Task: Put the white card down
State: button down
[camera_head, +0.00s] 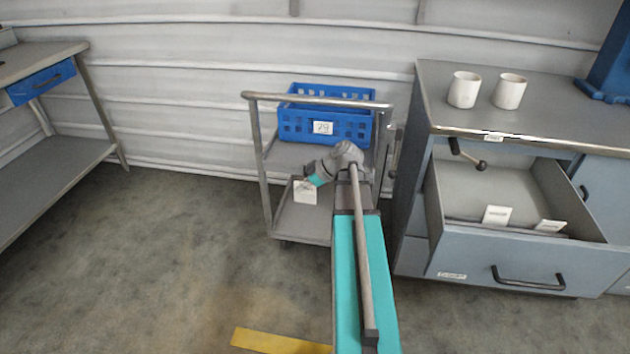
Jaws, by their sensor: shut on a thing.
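A white card (305,193) shows in the head view, upright and face-on, in front of the trolley's lower shelf (300,225). My gripper (309,183) is shut on its upper edge. The fingers are small here, and my wrist and arm hide part of the trolley. I cannot tell whether the card's lower edge touches the shelf or hangs above it.
A blue crate (355,126) labelled 29 sits on the trolley's upper level. At right, an open drawer (500,262) holds two white cards. Two white cups (464,89) stand on the cabinet top (560,115). A workbench (40,62) is at left, with clear floor between.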

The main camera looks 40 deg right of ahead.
jog(key=w+d, duration=1.1)
jog(key=d, duration=0.2)
jog(key=shift+w+d, duration=0.3)
jog(key=shift+d, duration=0.05)
jog(key=shift+f+b, duration=1.75)
jog(key=shift+f, duration=0.2)
jog(key=c, duration=0.8)
grip_release()
jog(key=shift+r, duration=0.1)
jog(key=shift+r, duration=0.1)
